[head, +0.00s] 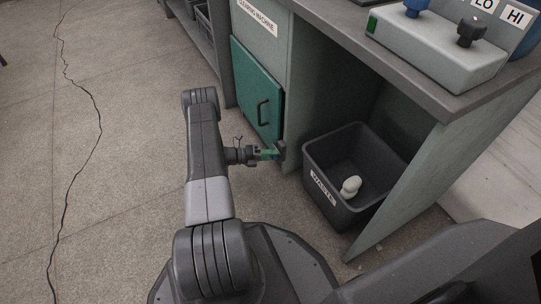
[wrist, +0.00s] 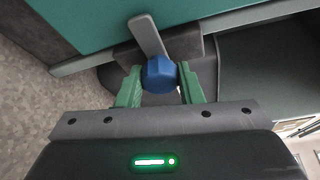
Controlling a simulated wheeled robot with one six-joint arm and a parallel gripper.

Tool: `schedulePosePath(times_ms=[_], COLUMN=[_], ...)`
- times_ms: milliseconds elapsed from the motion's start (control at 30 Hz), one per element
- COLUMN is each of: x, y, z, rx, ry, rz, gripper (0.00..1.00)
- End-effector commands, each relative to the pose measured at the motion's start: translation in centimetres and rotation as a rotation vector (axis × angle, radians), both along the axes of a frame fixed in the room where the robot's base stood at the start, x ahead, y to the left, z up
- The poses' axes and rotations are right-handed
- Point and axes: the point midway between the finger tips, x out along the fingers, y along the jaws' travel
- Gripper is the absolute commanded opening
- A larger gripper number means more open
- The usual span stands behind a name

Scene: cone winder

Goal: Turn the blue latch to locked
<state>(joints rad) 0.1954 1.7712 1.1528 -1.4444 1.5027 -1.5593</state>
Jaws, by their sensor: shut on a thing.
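The blue latch (wrist: 159,74) has a faceted blue knob in the wrist view. A grey bar (wrist: 148,35) runs from behind the knob up and slightly left, over the teal door (wrist: 95,22). My gripper (wrist: 160,84) has its green fingers on both sides of the knob and is shut on it. In the head view my gripper (head: 270,154) reaches the right edge of the teal door (head: 256,95), near its lower corner. The blue knob cannot be made out there. The door looks closed, with a dark handle (head: 263,112).
A dark waste bin (head: 330,197) holding a pale object (head: 350,186) stands right of my gripper, under the bench. A grey control box (head: 436,50) with knobs sits on the bench top.

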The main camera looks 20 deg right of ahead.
Motion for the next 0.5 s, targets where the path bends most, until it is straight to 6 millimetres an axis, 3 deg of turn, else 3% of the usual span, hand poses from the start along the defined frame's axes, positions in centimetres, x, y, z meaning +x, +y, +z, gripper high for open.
schedulePosePath(times_ms=[167,200,267,500], x=[0.1,0.1,0.08,0.04], y=[0.02,0.02,0.02,0.01], z=[-0.01,-0.01,0.0,0.0], rx=[0.0,0.0,0.0,0.0], ry=[0.0,0.0,0.0,0.0], rz=[0.003,0.003,0.002,0.001], gripper=[0.11,0.41,0.53,0.55])
